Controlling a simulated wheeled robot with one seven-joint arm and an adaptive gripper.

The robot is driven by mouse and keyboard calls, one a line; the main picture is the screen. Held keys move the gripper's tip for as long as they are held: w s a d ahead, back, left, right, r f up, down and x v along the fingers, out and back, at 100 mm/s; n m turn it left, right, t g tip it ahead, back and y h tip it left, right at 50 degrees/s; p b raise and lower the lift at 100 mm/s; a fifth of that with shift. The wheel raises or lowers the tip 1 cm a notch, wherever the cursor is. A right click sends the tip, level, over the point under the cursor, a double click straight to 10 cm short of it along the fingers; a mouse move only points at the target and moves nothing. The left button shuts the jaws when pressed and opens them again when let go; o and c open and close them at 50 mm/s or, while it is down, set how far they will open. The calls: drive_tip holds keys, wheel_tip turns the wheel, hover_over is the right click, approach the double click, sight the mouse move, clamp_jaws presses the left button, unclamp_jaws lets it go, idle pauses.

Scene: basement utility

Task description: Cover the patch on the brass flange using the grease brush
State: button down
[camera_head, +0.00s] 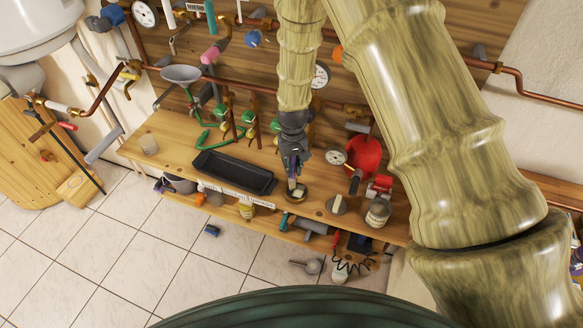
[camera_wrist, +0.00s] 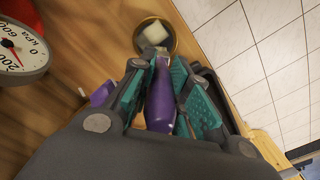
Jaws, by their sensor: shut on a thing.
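The brass flange (camera_head: 303,197) is a small round disc on the wooden bench, right below my gripper. In the wrist view the flange (camera_wrist: 172,46) is at the top centre. A pale, whitish patch (camera_wrist: 154,32) shows on its face. My gripper (camera_head: 293,168) points down and is shut on the purple handle of the grease brush (camera_wrist: 161,95). The far end of the brush reaches the near edge of the flange in the wrist view. I cannot tell whether the tip touches it. The bristles are not clearly visible.
A grey disc with a cream bar (camera_head: 337,205) and a tin (camera_head: 378,212) stand to the right. A red bucket (camera_head: 366,155) and a gauge (camera_head: 336,156) are behind. A black tray (camera_head: 235,172) lies left. Pipes and valves line the back; the bench's front edge is close.

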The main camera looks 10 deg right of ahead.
drive_tip(key=shift+s+a+p, duration=0.3)
drive_tip(key=shift+s+a, duration=0.4)
drive_tip(key=shift+s, duration=0.3)
idle(0.9)
drive_tip(key=shift+w, duration=0.1)
drive_tip(key=shift+w+d, duration=0.65)
drive_tip(key=shift+w, duration=0.25)
drive_tip(key=shift+s, duration=0.15)
drive_tip(key=shift+s+a, duration=0.35)
